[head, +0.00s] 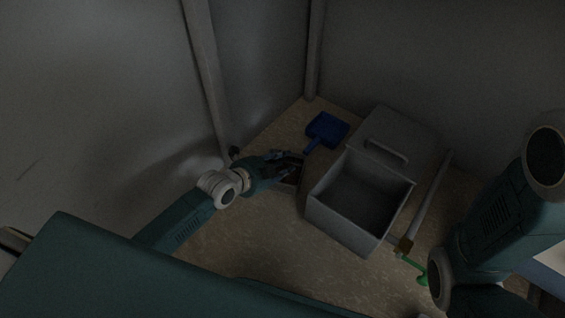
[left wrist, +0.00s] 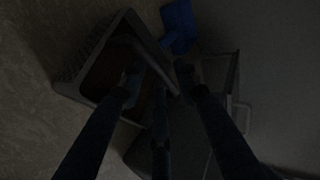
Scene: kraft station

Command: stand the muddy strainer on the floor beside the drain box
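The muddy strainer (left wrist: 92,90) is a grey basket with a mesh side, brown mud inside and a bar handle (left wrist: 152,62) over its top. In the head view only a dark part of it (head: 293,180) shows under my left gripper, just left of the grey open drain box (head: 322,213). It looks upright beside the box; its contact with the floor is hidden. My left gripper (head: 292,160) is over the strainer. In the left wrist view its fingertips (left wrist: 159,76) are apart, one on each side of the handle. My right gripper is not seen.
A blue dustpan (head: 327,127) lies behind the strainer. A grey slab with a handle (head: 412,138) is behind the box. A grey pipe (head: 432,197) with a brass fitting and a green piece (head: 421,279) runs right of the box. Floor (head: 270,235) in front is clear.

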